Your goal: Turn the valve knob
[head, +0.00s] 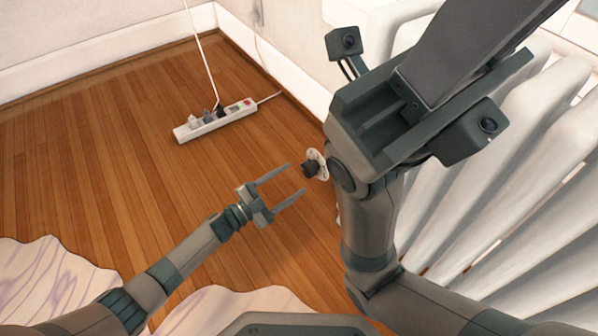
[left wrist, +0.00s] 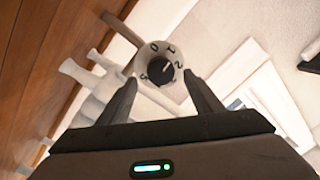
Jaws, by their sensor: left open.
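The valve knob (head: 310,169) is a dark round knob on a white dial disc (head: 319,160), partly hidden behind my right arm. In the left wrist view the knob (left wrist: 160,73) shows a light pointer mark, and numbers including 0, 1 and 2 ring the dial. My left gripper (head: 297,178) is open, its two fingers pointing towards the knob. In the left wrist view the left gripper's fingertips (left wrist: 159,79) appear on either side of the dial; I cannot tell whether they touch it. My right gripper is not in view.
A white radiator (head: 500,215) stands at the right, partly behind my right arm. A power strip (head: 215,122) with plugs and cords lies on the wooden floor (head: 100,150). A pale wavy-edged rug (head: 45,280) lies at the front left. The floor between is clear.

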